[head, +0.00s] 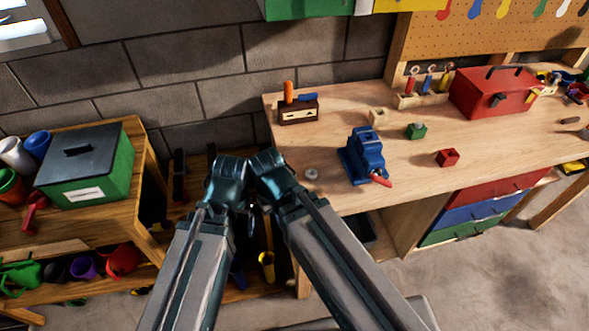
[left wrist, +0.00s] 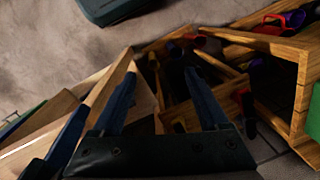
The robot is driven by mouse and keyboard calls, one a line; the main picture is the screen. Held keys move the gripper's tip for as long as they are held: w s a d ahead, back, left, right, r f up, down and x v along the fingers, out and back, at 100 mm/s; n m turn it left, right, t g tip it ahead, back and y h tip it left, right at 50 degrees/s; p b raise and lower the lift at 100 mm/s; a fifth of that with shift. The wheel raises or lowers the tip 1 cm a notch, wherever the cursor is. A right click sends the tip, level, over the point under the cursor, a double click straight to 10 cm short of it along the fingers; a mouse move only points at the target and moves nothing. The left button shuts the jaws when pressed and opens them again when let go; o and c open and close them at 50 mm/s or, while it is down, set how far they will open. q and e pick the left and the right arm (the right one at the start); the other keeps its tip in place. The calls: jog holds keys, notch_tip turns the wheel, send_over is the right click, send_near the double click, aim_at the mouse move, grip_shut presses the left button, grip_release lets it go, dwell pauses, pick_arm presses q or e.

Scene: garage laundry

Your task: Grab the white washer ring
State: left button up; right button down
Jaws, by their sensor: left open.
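The white washer ring (head: 311,174) is a small pale ring lying flat near the left front edge of the wooden workbench (head: 340,195), left of the blue vise. My left gripper (head: 247,212) is off the bench, left of the ring and over the gap beside it, largely hidden by my own arm parts in the head view. In the left wrist view my left gripper (left wrist: 160,85) is open, with nothing between its fingers. My right arm lies beside the left one, and its jaws cannot be made out. The ring is not visible in the left wrist view.
A blue vise (head: 364,157) stands close right of the ring. A small wooden holder (head: 298,116) is behind it. A red block (head: 447,158), a green block (head: 416,131) and a red toolbox (head: 494,93) are farther right. A shelf (head: 135,150) with a green box (head: 110,165) stands left.

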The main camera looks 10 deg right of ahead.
pick_arm(q)
jog(key=w+a+f+n+t+h+b, duration=0.1)
jog(key=w+a+f+n+b, duration=0.15)
jog(key=a+f+b, duration=0.5)
jog(key=w+a+f+n+b, duration=0.1)
jog(key=w+a+f+b, duration=0.3)
jog(key=f+b, duration=0.7)
jog(key=m+h+p, duration=0.1)
jog(key=m+h, duration=1.6)
send_near(307, 176)
jog(key=shift+y, duration=0.3)
jog(key=d+b, duration=0.1)
jog(key=d, duration=0.3)
jog(key=shift+w, duration=0.2)
